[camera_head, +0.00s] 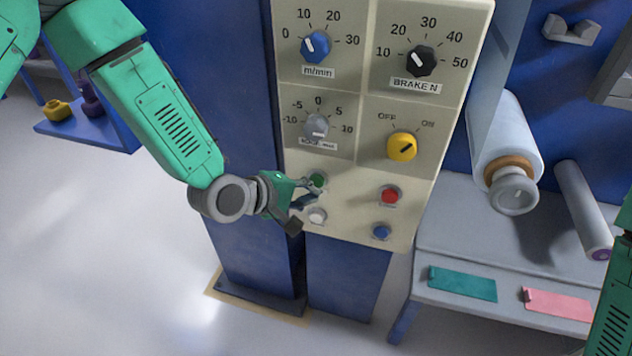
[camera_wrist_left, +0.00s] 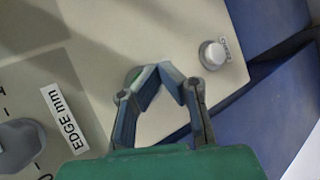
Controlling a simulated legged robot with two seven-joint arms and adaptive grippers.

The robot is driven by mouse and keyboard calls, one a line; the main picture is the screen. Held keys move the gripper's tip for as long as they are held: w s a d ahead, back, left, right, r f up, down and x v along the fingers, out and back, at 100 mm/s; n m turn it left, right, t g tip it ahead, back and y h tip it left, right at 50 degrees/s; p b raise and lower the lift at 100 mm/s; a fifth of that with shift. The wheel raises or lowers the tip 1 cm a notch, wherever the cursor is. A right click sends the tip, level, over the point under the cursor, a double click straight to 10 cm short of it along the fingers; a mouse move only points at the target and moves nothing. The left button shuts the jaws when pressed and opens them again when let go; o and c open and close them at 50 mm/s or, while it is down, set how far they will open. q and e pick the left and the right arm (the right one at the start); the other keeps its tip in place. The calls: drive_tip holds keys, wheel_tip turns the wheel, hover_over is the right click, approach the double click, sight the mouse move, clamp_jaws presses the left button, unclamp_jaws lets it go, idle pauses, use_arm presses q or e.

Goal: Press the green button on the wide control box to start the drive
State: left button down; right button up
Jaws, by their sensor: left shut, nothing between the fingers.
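The wide control box (camera_head: 350,160) is a cream panel on a blue column, with knobs above and buttons below. The green button (camera_head: 317,181) is at its lower left. My left gripper (camera_head: 314,188) is shut and empty, with its fingertips at the green button. In the left wrist view the shut fingertips (camera_wrist_left: 163,68) overlap the green button (camera_wrist_left: 134,74), which is partly hidden behind them. I cannot tell whether they touch it. My right gripper is not in view; only part of my right arm shows at the right edge.
The white button (camera_head: 317,216) is just below the green one; the red button (camera_head: 390,195) and blue button (camera_head: 381,232) are to the right. The grey edge knob (camera_head: 316,126) is above. A film roll (camera_head: 503,135) and a grey shelf (camera_head: 470,225) stand right of the box.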

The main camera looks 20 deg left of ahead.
use_arm(q)
drive_tip(key=shift+w, duration=0.1)
drive_tip(key=shift+w, duration=0.3)
drive_tip(key=shift+w+r, duration=0.1)
drive_tip(key=shift+w, duration=0.35)
idle(0.8)
drive_tip(key=shift+s, duration=0.1)
drive_tip(key=shift+s+p, duration=0.5)
drive_tip(key=shift+s, duration=0.3)
drive_tip(key=shift+s+a+p, duration=0.1)
drive_tip(key=shift+s+p, duration=0.45)
drive_tip(key=shift+s, duration=1.95)
